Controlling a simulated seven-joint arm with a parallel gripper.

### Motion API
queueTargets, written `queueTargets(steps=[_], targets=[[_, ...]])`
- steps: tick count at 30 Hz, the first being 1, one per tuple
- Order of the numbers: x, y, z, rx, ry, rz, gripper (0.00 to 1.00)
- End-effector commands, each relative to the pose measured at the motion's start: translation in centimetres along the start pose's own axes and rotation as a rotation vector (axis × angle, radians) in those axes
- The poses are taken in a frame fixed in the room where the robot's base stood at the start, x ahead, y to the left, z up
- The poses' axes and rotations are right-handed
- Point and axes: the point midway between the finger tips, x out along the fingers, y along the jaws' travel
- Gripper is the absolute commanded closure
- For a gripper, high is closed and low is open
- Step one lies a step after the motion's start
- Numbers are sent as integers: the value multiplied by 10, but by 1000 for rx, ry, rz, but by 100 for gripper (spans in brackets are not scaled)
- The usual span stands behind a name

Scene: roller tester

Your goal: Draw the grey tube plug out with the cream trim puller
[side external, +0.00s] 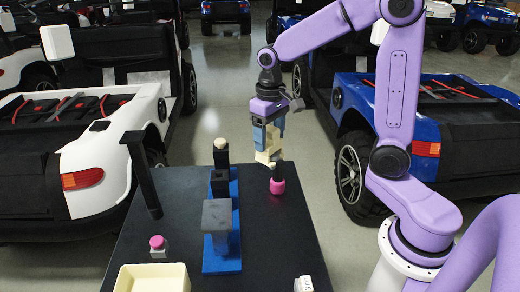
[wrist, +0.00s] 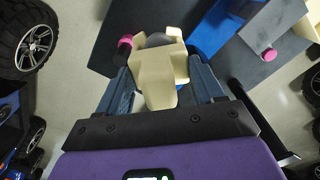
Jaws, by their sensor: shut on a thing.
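My gripper (side external: 267,128) is shut on the cream trim puller (side external: 266,155), which hangs below the fingers above the far right of the black table. In the wrist view the puller (wrist: 158,78) sits between the blue-grey fingers. A rounded grey piece (wrist: 158,40) shows partly behind the puller there. I cannot tell whether it is the grey tube plug, or whether the puller touches it. A pink-and-black piece (side external: 277,185) stands just below the puller in the side view; it also shows beside the puller in the wrist view (wrist: 124,46).
A blue fixture (side external: 222,262) with a grey block (side external: 217,213) and black uprights stands mid-table. A black post (side external: 143,175) rises at the left. A pink-topped block (side external: 158,245), a cream tray (side external: 152,268) and a white block (side external: 303,284) are nearer. The table's right side is mostly clear.

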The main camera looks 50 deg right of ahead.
Motion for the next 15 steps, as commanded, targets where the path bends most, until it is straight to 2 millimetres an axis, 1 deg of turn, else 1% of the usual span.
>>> queueTargets(steps=[1,5,11,14,15], targets=[[-9,0,-1,0,7,-1,100],[-30,0,-1,1,5,-1,100],[-33,-39,-26,-31,0,0,100],[-36,-68,-41,-51,0,0,100],[-37,-82,-48,-60,1,0,100]])
